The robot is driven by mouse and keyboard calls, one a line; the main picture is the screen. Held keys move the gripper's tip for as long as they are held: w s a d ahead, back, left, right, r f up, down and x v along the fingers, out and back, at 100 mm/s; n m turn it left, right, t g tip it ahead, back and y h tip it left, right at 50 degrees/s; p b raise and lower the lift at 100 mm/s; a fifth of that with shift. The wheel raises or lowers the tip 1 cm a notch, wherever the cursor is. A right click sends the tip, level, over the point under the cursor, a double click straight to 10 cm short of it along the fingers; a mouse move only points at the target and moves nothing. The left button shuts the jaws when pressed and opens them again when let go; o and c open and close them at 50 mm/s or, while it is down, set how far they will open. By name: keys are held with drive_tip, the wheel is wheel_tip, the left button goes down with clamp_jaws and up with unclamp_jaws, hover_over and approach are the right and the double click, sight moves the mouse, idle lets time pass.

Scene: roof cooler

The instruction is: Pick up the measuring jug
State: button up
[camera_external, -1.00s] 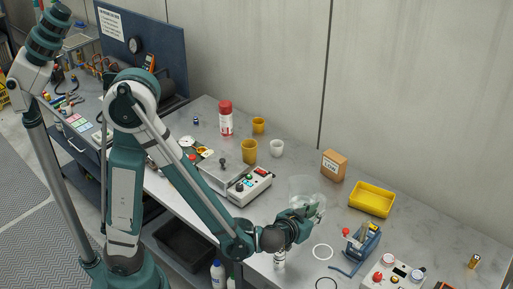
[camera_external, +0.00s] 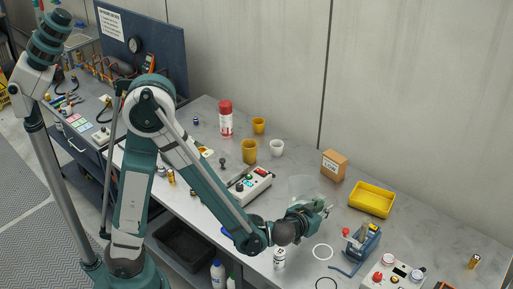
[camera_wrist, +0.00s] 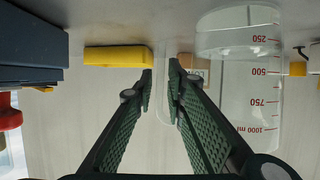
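The measuring jug (camera_external: 301,186) is clear and faint, standing on the grey bench at the back of my gripper (camera_external: 323,209), which partly hides its lower part. In the wrist view the jug (camera_wrist: 238,90) appears upside down at the right, with red marks from 250 to 1000 ml. My gripper (camera_wrist: 161,78) shows there with its two green-padded fingers apart. A faint clear edge, seemingly the jug's handle, shows at the gap between the fingertips. I cannot tell whether a finger touches it.
A yellow bin (camera_external: 372,200) and a cardboard box (camera_external: 334,165) stand behind the jug.

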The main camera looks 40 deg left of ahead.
idle(0.4)
clamp_jaws()
drive_tip(key=shift+r, duration=0.3)
